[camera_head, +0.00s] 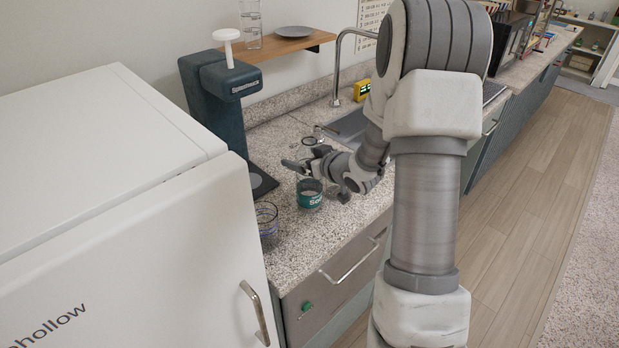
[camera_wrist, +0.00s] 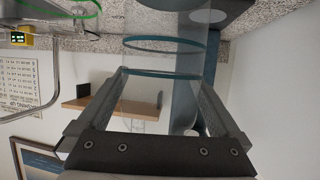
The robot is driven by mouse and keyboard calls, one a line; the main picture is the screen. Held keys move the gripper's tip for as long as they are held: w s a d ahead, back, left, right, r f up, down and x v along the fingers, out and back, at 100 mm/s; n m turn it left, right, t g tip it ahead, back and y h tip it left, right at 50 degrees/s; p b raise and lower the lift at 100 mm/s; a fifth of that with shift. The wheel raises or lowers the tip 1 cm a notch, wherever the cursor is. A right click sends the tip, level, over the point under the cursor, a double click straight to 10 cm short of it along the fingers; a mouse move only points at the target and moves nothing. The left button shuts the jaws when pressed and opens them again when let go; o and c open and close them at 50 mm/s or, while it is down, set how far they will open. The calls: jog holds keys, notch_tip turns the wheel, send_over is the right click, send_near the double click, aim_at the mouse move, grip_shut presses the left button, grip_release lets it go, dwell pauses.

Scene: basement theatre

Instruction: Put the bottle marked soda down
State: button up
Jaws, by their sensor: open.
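The bottle marked soda (camera_head: 309,196) stands upright on the speckled counter, with a teal label whose lettering I can only partly read. My gripper (camera_head: 303,166) is just behind and above it in the head view. In the wrist view, which is upside down, a clear vessel with teal bands (camera_wrist: 165,47), apparently this bottle, shows at and between the fingers. My gripper (camera_wrist: 160,78) is open there, with its fingers apart on either side. I cannot tell whether either finger touches the bottle.
A glass with dark bands (camera_head: 267,222) stands close to the bottle, near the white fridge (camera_head: 110,190). A dark teal dispenser (camera_head: 215,100) stands behind. The sink (camera_head: 350,124) and tap (camera_head: 338,65) lie beyond my arm. A wooden shelf (camera_head: 270,47) is above. Bare counter lies in front.

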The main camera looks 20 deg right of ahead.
grip_shut()
dwell(0.5)
jog(key=shift+r, duration=0.1)
